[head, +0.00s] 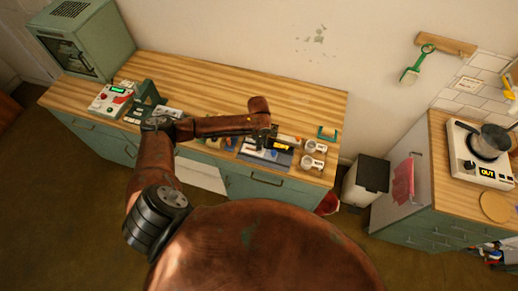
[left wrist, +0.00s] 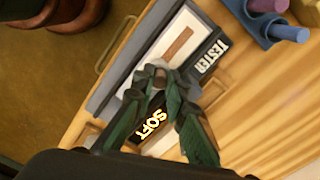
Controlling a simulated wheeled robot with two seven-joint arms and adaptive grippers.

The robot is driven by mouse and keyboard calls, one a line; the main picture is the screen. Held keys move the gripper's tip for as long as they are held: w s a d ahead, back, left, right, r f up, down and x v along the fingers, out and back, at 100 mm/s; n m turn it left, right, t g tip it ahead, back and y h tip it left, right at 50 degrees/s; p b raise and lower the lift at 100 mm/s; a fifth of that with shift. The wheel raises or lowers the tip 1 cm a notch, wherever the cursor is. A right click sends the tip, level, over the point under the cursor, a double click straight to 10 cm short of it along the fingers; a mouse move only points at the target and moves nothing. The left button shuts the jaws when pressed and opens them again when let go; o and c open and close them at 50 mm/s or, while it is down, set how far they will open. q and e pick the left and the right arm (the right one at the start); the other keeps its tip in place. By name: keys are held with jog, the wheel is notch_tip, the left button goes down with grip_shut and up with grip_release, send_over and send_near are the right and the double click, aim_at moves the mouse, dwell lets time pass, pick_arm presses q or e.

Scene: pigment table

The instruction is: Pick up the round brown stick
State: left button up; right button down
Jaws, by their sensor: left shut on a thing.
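My left gripper (head: 263,138) is over the right part of the long wooden counter. In the left wrist view its green-and-grey fingers (left wrist: 157,76) are closed together on what seems to be the round brown stick, which is almost wholly hidden between the tips. The tips are over a tester (left wrist: 205,55) with a white pad that bears a brown streak (left wrist: 177,43). A dark display below the fingers reads SOFT (left wrist: 153,123). My right gripper is not in view.
A blue holder (left wrist: 262,25) with purple and blue sticks stands beside the tester. White cups (head: 313,155) stand at the counter's right end. A red-and-white device (head: 110,98) and a green cabinet (head: 85,38) are at the left. The counter's back strip is clear.

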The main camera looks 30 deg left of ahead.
pick_arm(q)
grip_shut()
notch_tip(320, 180, up, 10)
jog(key=b, duration=0.1)
dwell(0.7)
